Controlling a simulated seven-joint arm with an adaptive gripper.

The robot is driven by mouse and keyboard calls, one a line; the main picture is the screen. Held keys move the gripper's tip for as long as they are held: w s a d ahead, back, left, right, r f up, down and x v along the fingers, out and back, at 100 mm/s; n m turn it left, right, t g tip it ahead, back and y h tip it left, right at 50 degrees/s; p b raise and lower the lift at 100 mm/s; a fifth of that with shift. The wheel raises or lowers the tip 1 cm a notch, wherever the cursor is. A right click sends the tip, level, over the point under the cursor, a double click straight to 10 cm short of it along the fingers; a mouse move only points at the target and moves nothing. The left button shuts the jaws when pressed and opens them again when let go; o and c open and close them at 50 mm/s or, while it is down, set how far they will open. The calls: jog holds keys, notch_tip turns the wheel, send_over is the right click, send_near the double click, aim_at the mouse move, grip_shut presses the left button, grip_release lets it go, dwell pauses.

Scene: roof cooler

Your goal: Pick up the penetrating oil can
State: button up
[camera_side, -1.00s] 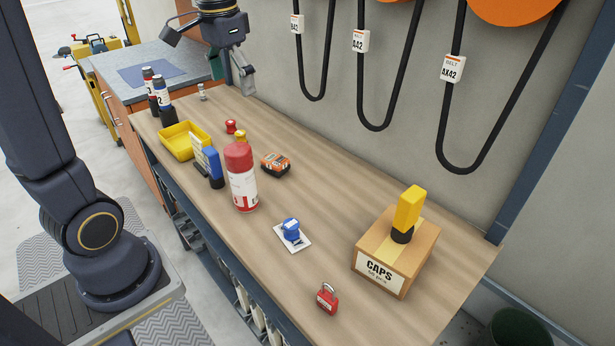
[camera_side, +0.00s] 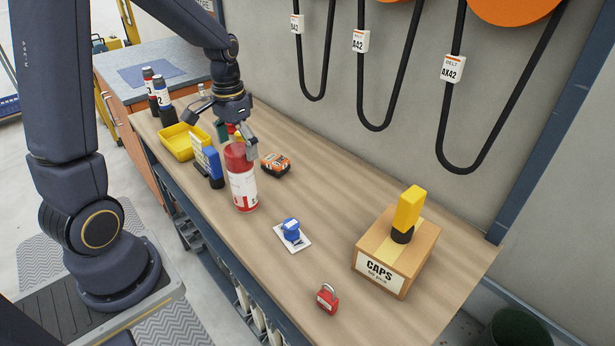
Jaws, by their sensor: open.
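A red can with a rounded red top and a white label (camera_side: 243,188) stands upright on the wooden bench. I take it for the penetrating oil can, though its print is too small to read. My gripper (camera_side: 237,140) is open and points down at the can's top. One finger shows at the upper right edge of the can, and the other is up and left of it. The can stands on the bench; I cannot tell whether a finger touches it.
An orange and black item (camera_side: 276,165) lies right. In front are a blue-topped item (camera_side: 291,232), a red padlock (camera_side: 327,298) and a caps box (camera_side: 386,262).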

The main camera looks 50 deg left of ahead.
aim_at(242, 178)
notch_tip(242, 178, down, 4)
jog(key=shift+s+r, duration=0.1)
jog(key=shift+r, duration=0.15)
jog(key=shift+c, duration=0.2)
grip_shut()
dwell(0.5)
